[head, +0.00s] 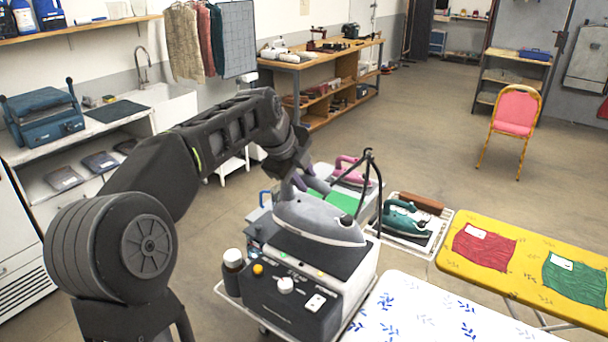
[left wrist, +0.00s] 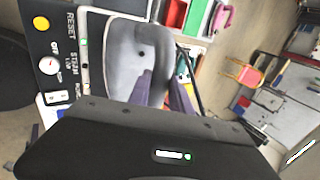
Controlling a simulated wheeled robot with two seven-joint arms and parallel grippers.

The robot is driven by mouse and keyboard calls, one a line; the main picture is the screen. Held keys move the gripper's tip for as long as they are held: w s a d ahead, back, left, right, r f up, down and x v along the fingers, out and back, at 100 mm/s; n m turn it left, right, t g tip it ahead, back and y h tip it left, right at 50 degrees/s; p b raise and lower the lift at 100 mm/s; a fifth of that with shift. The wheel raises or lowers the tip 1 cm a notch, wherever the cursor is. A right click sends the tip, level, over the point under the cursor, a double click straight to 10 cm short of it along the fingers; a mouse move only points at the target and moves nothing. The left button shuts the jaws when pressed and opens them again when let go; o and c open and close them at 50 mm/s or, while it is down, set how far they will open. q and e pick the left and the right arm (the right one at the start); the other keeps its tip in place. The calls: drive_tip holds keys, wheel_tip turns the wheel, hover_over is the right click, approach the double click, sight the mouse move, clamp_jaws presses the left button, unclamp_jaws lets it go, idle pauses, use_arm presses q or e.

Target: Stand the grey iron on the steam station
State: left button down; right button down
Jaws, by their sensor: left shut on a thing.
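The grey iron (head: 318,222) is over the dark top plate of the steam station (head: 290,287), soleplate down and nose to the right. I cannot tell whether it touches the plate. My left gripper (head: 306,184) is shut on the iron's handle from above. In the left wrist view the iron (left wrist: 128,56) shows beyond the fingers (left wrist: 164,92), and the station's control panel (left wrist: 52,50) is at the left. The fingers and the iron's body hide part of the handle. My right gripper is not in view.
A pink iron (head: 350,168) stands behind, and a teal iron (head: 402,218) sits on a white rack to the right. A dark bottle (head: 232,272) stands left of the station. A white patterned ironing board (head: 425,312) is close in front; a yellow board (head: 520,250) lies right.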

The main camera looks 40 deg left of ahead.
sight(310, 202)
use_arm(q)
drive_tip(key=shift+f+p, duration=0.4)
drive_tip(key=shift+f, duration=1.55)
drive_tip(key=c, duration=1.6)
unclamp_jaws()
drive_tip(key=shift+f, duration=0.2)
drive_tip(key=o, duration=0.4)
drive_tip(key=shift+o, duration=0.2)
drive_tip(key=shift+r, duration=0.2)
drive_tip(key=shift+s+r, duration=0.15)
drive_tip(key=shift+s, duration=0.05)
drive_tip(key=b+v, duration=0.2)
drive_tip(key=v, duration=0.9)
drive_tip(key=shift+r, duration=0.2)
drive_tip(key=shift+s, duration=0.1)
